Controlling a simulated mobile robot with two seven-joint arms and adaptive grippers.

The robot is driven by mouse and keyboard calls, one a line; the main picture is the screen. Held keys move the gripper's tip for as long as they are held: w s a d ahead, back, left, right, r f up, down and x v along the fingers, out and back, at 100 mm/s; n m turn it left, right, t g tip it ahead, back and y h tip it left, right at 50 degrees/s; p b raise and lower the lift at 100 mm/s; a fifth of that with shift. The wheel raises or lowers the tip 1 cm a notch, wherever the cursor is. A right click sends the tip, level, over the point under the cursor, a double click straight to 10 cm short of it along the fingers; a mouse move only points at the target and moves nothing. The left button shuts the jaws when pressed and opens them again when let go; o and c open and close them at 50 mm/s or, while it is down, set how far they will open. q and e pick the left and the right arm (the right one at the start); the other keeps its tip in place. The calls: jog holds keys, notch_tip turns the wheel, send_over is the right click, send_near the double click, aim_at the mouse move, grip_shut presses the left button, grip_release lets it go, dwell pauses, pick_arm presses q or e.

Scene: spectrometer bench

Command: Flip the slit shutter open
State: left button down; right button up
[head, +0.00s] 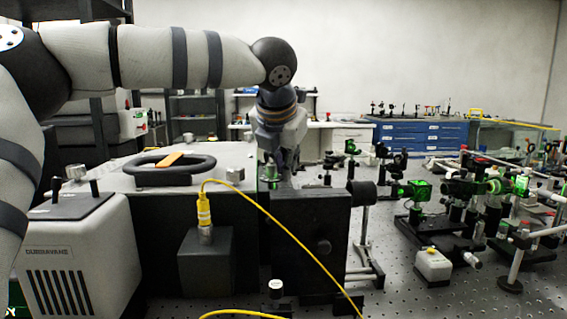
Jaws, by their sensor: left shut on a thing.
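My left arm comes in from the left and bends down at the middle. Its gripper (278,172) points down beside the top edge of a black upright housing (300,235). The fingers are shut on a small part there that seems to be the slit shutter. The fingers and the housing hide most of that part, so I cannot tell whether it is flipped open or closed. My right gripper is not in view.
A yellow cable (262,212) runs from a dark box (206,262) across the housing's front. A grey instrument (84,255) stands left, with a black ring handle (170,168) behind it. Several optics mounts, some lit green (421,190), crowd the right of the perforated bench (430,295).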

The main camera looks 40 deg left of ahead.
pick_arm(q)
jog(key=c, duration=1.7)
grip_release()
jog(key=shift+o, duration=0.2)
jog(key=v, duration=1.2)
